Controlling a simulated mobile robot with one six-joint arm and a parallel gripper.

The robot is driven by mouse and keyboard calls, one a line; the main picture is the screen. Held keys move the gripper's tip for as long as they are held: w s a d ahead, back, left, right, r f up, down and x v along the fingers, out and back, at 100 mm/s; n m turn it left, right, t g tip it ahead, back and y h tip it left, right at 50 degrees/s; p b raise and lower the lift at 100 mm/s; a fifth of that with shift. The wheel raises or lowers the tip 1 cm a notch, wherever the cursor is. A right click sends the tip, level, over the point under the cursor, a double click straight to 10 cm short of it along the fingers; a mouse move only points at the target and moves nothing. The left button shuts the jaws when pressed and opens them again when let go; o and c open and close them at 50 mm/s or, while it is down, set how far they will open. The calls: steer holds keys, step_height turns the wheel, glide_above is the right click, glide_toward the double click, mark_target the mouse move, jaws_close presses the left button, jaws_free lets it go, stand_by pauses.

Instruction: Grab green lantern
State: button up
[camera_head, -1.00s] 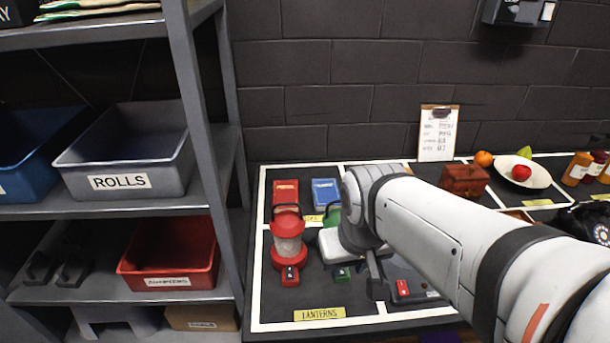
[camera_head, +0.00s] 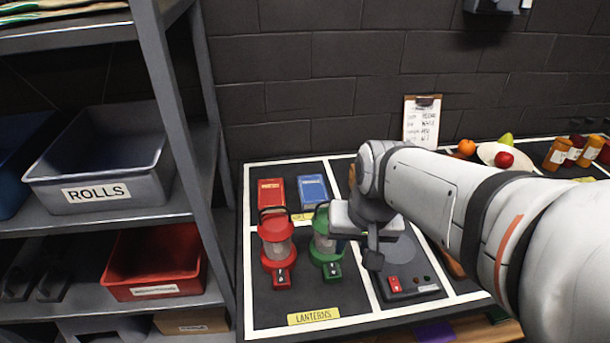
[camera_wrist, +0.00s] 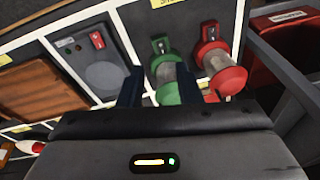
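The green lantern (camera_head: 325,248) stands upright on the dark table, right of the red lantern (camera_head: 277,245). My gripper is just right of its top in the head view and partly covers it; the fingertips are hard to make out there. In the wrist view my gripper (camera_wrist: 160,88) is open, with its two dark fingers apart. The green lantern (camera_wrist: 168,76) shows between them, closer to the right finger, with a gap to the left finger. I cannot tell whether the right finger touches it. The red lantern (camera_wrist: 219,70) is just beyond the right finger.
A yellow LANTERNS label (camera_head: 314,316) lies in front. Red (camera_head: 271,192) and blue (camera_head: 312,191) boxes stand behind the lanterns. A grey device with a red switch (camera_head: 396,284) is to the right. A metal shelf (camera_head: 180,130) with bins stands close on the left.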

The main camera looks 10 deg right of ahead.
steer(key=w+d+r+m+y+p, duration=0.1)
steer(key=w+d+m+y+p, duration=0.1)
steer(key=w+m+p, duration=0.45)
steer(key=w+d+r+m+y+p, duration=0.1)
steer(key=w+m+y+p, duration=0.15)
steer(key=w+m, duration=0.65)
steer(key=shift+h, duration=0.35)
steer(key=x, duration=0.4)
steer(key=p+x, duration=0.1)
steer(key=x, duration=0.2)
steer(key=shift+s+f, duration=0.15)
steer(key=shift+f, duration=0.3)
steer(key=shift+c, duration=0.4)
jaws_close()
